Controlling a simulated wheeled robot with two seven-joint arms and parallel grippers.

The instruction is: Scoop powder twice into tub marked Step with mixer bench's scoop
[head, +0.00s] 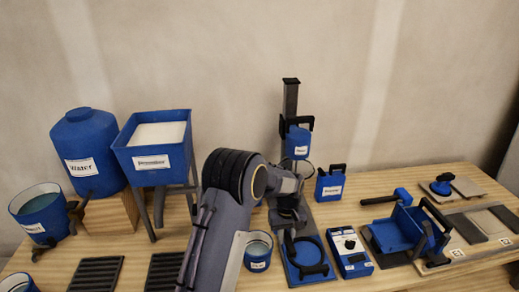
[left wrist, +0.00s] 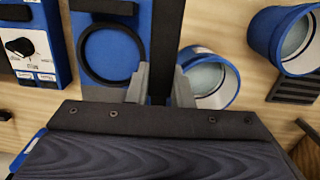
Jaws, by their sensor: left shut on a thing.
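My left gripper (head: 290,205) is in front of the mixer stand, above the blue base with a black ring. In the left wrist view, its grey fingers (left wrist: 160,85) are shut on a black bar-shaped handle (left wrist: 160,35). No scoop bowl shows clearly, so I cannot tell if this is the scoop. A blue hopper (head: 160,165) of white powder stands on legs at the left. A small blue tub (head: 258,265) stands beside my left forearm, and a tub also shows in the left wrist view (left wrist: 226,85). Its label is too small to read. My right gripper is out of view.
A blue water tank (head: 85,145) and an open tub (head: 38,225) stand at the left. The mixer stand (head: 291,100) rises behind the gripper. A dial box (head: 350,258) and a blue tray (head: 400,230) are to the right. Black slatted racks (head: 98,273) lie at the front left.

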